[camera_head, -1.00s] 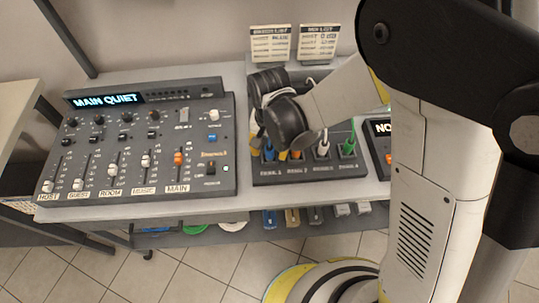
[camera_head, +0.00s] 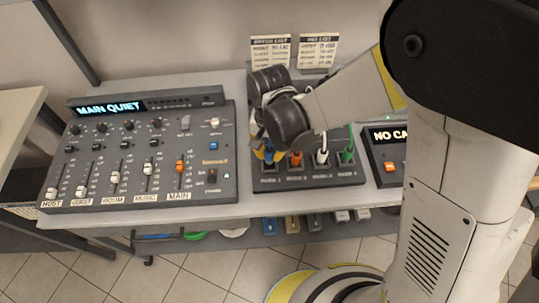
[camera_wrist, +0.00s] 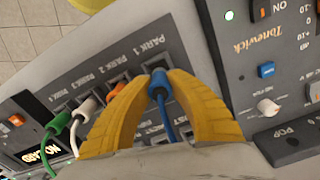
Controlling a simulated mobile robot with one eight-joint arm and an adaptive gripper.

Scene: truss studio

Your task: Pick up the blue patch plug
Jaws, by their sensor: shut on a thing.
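The blue patch plug (camera_wrist: 158,78) stands in the socket marked PARK 1, its blue cable trailing toward the wrist camera. The yellow fingers of my gripper (camera_wrist: 160,88) are shut on it, one on each side. In the head view my gripper (camera_head: 270,154) reaches down to the left end of the dark patch panel (camera_head: 310,181), mostly hiding the blue plug. Whether the plug has lifted at all within its socket I cannot tell.
Orange (camera_head: 295,159), white (camera_head: 322,157) and green (camera_head: 347,155) plugs stand in the sockets to the right. A mixer (camera_head: 140,190) reading MAIN QUIET is close on the left. A box with a screen (camera_head: 389,134) is at the right. Two cards (camera_head: 318,50) stand behind.

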